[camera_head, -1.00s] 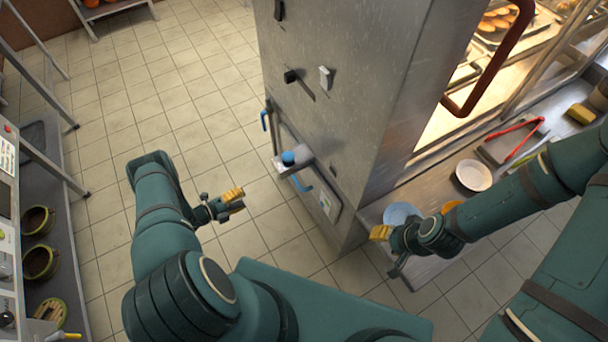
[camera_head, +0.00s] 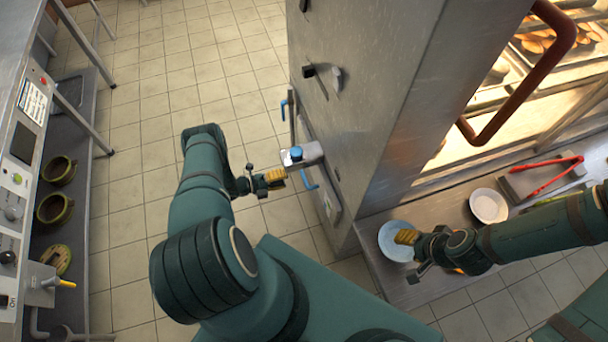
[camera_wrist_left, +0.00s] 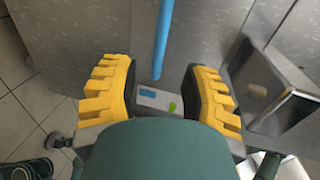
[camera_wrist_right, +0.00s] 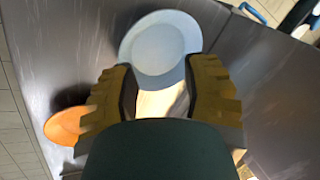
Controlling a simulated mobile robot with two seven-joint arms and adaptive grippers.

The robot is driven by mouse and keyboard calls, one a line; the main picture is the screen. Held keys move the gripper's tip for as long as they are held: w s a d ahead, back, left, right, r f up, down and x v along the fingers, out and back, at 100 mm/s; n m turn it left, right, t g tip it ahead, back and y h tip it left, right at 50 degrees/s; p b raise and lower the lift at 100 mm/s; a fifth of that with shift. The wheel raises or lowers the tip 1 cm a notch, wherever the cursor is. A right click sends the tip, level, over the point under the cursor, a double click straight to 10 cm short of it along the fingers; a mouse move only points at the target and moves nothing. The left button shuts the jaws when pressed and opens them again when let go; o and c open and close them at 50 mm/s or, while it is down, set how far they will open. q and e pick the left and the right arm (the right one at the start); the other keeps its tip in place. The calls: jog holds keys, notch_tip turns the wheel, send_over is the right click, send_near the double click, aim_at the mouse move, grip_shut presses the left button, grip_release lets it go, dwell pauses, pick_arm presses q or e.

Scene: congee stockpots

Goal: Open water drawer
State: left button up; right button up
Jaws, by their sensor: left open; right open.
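The water drawer seems to be the low panel (camera_head: 329,204) on the side of the tall steel cabinet; it looks flush with the cabinet. Its blue handle (camera_head: 309,180) is partly hidden by a steel bracket with a blue knob (camera_head: 296,153). My left gripper (camera_head: 273,178) is just left of that handle, open and empty. In the left wrist view a blue bar (camera_wrist_left: 162,40) lies between the open fingers (camera_wrist_left: 158,88), apart from both. My right gripper (camera_head: 404,238) is open beside a light blue plate (camera_head: 394,240), which also shows in the right wrist view (camera_wrist_right: 160,45).
The steel cabinet (camera_head: 375,90) has a red-brown door handle (camera_head: 520,80) at right. A low steel shelf holds a white bowl (camera_head: 489,206) and red tongs (camera_head: 545,172). A control-panel unit (camera_head: 25,130) stands at left. Tiled floor (camera_head: 150,190) between is clear.

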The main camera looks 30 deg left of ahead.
aim_at(303, 174)
pick_arm(q)
jog(key=b+x, duration=0.1)
jog(key=x, duration=0.7)
jog(key=shift+w+d, duration=0.1)
jog(key=shift+w, duration=0.05)
grip_shut()
